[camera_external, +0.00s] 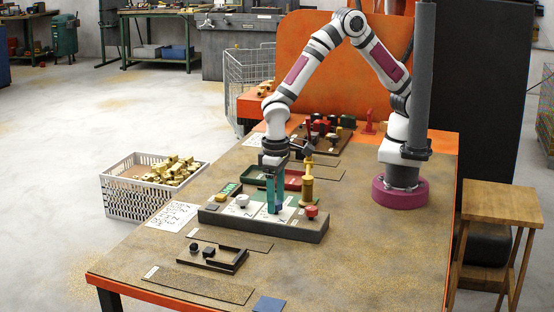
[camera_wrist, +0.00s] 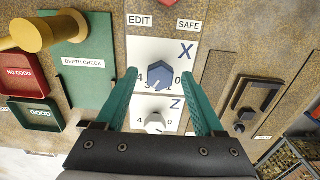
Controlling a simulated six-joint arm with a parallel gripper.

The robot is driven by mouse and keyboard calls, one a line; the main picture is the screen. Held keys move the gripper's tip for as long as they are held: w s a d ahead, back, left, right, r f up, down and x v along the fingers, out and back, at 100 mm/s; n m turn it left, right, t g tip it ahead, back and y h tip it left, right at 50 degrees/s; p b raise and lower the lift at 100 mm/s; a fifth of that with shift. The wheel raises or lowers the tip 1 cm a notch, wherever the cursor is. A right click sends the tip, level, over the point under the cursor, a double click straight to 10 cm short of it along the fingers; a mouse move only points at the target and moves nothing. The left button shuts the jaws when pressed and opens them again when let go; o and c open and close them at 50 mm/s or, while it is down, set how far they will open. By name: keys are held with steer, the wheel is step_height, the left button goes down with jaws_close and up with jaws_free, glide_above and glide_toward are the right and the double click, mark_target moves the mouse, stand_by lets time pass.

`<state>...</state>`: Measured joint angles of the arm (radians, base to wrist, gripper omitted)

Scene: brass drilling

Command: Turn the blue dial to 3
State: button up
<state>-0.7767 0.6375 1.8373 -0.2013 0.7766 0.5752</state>
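The blue dial (camera_wrist: 160,73) sits on a white plate marked X in the wrist view, with numbers around its lower side. Its lower face carries a pointer mark facing down and slightly left; the exact number is too small to read surely. My gripper (camera_wrist: 160,76) is open, with one teal finger on each side of the dial and gaps showing between them. In the external view my gripper (camera_external: 274,210) points straight down at the control panel (camera_external: 305,235) and hides the blue dial.
A white dial (camera_wrist: 155,123) marked Z sits beside the blue one, also at the panel (camera_external: 243,200). A red knob (camera_external: 311,211) and a brass post (camera_external: 307,188) stand close to the gripper. A green depth-check plate (camera_wrist: 85,55) and labelled red (camera_wrist: 25,80) and green (camera_wrist: 35,115) bins lie left.

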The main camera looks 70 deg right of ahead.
step_height(320, 180, up, 16)
stand_by(0.3)
steer(key=shift+f, duration=0.1)
steer(key=s+d+r+m+y, duration=0.1)
steer(key=s+d+r+m, duration=0.15)
steer(key=d, duration=0.75)
steer(key=s+d+r+m, duration=0.1)
steer(key=s+d, duration=0.3)
steer(key=d, duration=0.5)
steer(key=s+d+f+m, duration=0.2)
steer(key=s+d, duration=0.3)
steer(key=s, duration=0.4)
steer(key=shift+d+f+y, duration=0.3)
steer(key=shift+f+y, duration=0.1)
steer(key=shift+f, duration=0.2)
